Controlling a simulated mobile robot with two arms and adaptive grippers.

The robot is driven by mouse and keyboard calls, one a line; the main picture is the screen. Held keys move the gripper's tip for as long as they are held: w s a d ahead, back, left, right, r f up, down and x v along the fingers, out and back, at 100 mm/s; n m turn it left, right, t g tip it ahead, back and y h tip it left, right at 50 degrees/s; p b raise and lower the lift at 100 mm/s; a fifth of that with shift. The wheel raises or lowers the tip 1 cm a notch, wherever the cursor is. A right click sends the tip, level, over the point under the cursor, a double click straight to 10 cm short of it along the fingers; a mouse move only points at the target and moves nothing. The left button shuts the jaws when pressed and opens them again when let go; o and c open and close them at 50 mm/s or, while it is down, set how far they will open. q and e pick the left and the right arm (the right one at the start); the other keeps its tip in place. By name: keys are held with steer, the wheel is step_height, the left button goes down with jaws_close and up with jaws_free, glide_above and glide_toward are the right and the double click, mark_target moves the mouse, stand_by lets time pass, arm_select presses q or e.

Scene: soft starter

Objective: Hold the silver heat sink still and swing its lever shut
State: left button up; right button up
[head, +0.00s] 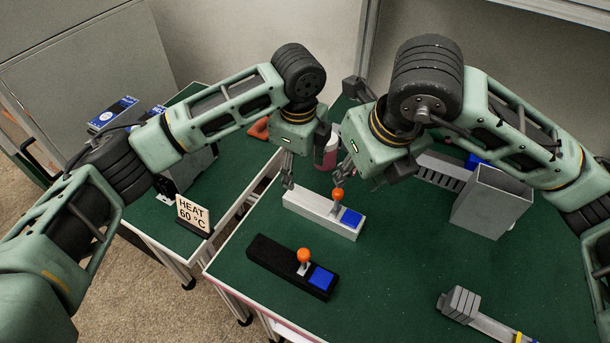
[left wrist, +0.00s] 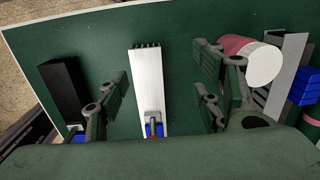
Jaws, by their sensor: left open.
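The silver heat sink (head: 305,205) lies on the green table below my grippers. Its lever (head: 338,193), with an orange ball, stands up beside a blue pad (head: 351,218). In the left wrist view the silver heat sink (left wrist: 147,80) lies between the spread fingers of my left gripper (left wrist: 161,88), apart from them. In the head view my left gripper (head: 288,180) is open above the far-left end of the heat sink. My right gripper (head: 344,172) is close above the orange ball. Its fingers are partly hidden, and contact is unclear.
A black heat sink (head: 275,262) with its own orange-ball lever lies nearer the table's front edge. A pink-and-white container (head: 331,152) stands behind my grippers. A grey box (head: 490,200) stands to the right. A "HEAT 60 °C" sign (head: 193,213) stands at left.

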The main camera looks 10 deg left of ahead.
mark_target(305, 198)
arm_select(q)
steer(key=shift+s+d+f+m+g, duration=0.2)
steer(key=shift+s+d, duration=0.2)
steer(key=shift+s, duration=0.2)
steer(key=shift+s+d+f+m+g, duration=0.1)
steer(key=shift+s+d+f+g, duration=0.1)
steer(key=shift+s+d, duration=0.3)
steer(key=shift+s+a+f, duration=0.1)
steer(key=shift+s+f, duration=0.15)
steer(key=shift+f, duration=0.05)
steer(key=shift+w+f, duration=0.1)
steer(key=shift+f, duration=3.4)
steer(key=shift+c, duration=0.5)
